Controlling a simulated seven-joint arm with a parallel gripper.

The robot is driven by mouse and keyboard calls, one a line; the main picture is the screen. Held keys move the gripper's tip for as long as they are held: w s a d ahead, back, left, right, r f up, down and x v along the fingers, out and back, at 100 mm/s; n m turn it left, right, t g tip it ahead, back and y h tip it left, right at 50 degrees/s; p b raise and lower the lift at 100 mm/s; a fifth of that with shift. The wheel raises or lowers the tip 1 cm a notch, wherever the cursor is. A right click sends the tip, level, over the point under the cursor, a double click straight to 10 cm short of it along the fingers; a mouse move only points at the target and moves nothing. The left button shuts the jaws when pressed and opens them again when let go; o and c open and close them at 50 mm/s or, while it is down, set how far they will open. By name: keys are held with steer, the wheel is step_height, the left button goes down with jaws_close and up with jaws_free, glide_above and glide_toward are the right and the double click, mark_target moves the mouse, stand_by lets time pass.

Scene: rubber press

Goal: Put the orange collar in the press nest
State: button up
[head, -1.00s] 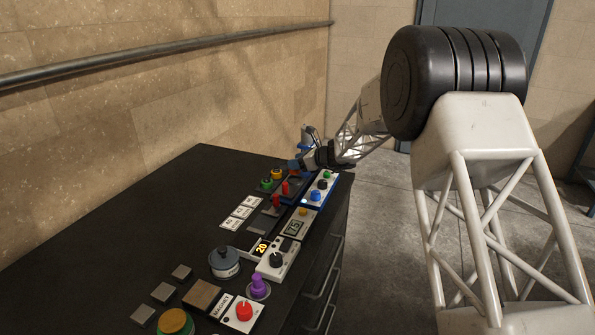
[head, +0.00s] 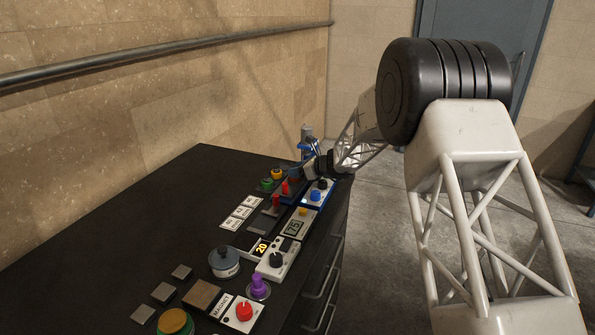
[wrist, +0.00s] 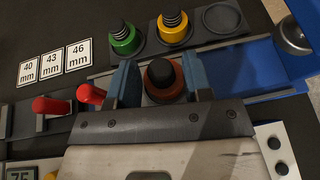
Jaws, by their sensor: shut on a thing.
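The orange collar (wrist: 164,88), brown-orange with a dark round top, sits between the two blue fingers of my gripper (wrist: 162,82) in the wrist view. The gripper is shut on it. In the head view my gripper (head: 306,170) is at the far end of the bench, in front of the blue press (head: 307,152), and the collar cannot be made out there. The press's blue body (wrist: 262,62) and rounded metal part (wrist: 292,36) show at the right of the wrist view. The nest cannot be made out, nor the collar's height above the surface.
A green collar (wrist: 124,42) and a yellow collar (wrist: 174,28) stand beyond the fingers, beside an empty round seat (wrist: 222,18). Two red-handled levers (wrist: 52,106) (wrist: 91,94) are close to the left finger. Size cards (wrist: 53,65) lie left. A white button panel (wrist: 277,150) is at lower right.

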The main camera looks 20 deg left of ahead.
steer(key=shift+f, duration=0.1)
steer(key=o, duration=1)
steer(key=shift+o, duration=0.2)
steer(key=v, duration=1.1)
steer(key=shift+d+r, duration=0.25)
steer(key=shift+d, duration=0.05)
steer(key=shift+d+r, duration=0.1)
steer(key=shift+d, duration=0.05)
